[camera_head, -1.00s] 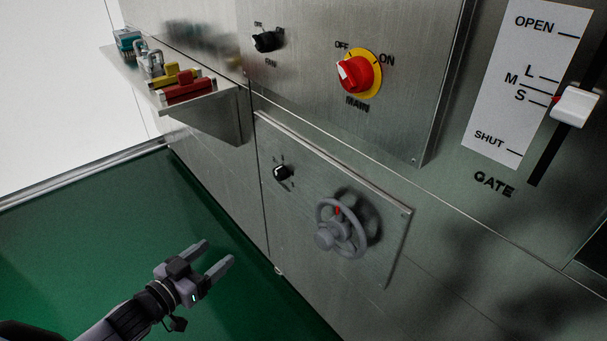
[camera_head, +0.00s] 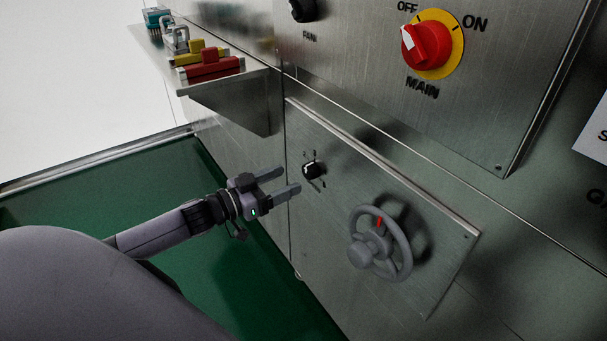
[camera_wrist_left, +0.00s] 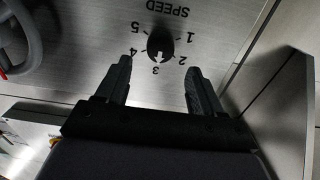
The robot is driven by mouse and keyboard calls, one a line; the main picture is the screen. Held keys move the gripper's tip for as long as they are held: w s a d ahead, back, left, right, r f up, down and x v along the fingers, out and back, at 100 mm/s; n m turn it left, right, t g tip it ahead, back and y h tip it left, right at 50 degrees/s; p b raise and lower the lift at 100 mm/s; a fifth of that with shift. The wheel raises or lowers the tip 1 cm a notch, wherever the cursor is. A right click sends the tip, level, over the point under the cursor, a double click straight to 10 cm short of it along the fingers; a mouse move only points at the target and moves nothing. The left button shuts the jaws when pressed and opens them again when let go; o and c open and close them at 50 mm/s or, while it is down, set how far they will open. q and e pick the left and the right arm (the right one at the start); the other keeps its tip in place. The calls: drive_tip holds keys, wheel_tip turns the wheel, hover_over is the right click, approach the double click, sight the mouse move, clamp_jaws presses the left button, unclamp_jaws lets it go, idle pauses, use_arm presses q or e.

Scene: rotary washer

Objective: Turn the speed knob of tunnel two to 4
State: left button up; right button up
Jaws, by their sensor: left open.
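The black speed knob (camera_head: 311,170) sits on a steel panel, left of a grey handwheel. In the left wrist view the knob (camera_wrist_left: 160,42) appears upside down under the word SPEED, with numbers 1 to 5 around it. Its white pointer faces about 3. No tunnel number is readable. My left gripper (camera_head: 291,181) is open and empty, just left of the knob and apart from it. In the left wrist view its fingers (camera_wrist_left: 158,68) point toward the knob, one tip to each side. My right gripper is not in view.
The grey handwheel (camera_head: 380,243) with a red mark stands out from the panel. Above are the red MAIN switch (camera_head: 428,46) and the FAN knob (camera_head: 301,9). A steel shelf (camera_head: 235,98) holds red and yellow items. The green floor below is clear.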

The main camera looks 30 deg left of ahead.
sight(306, 172)
use_arm(q)
drive_tip(key=shift+b+x, duration=0.45)
drive_tip(key=shift+x, duration=2.25)
drive_tip(key=c, duration=1)
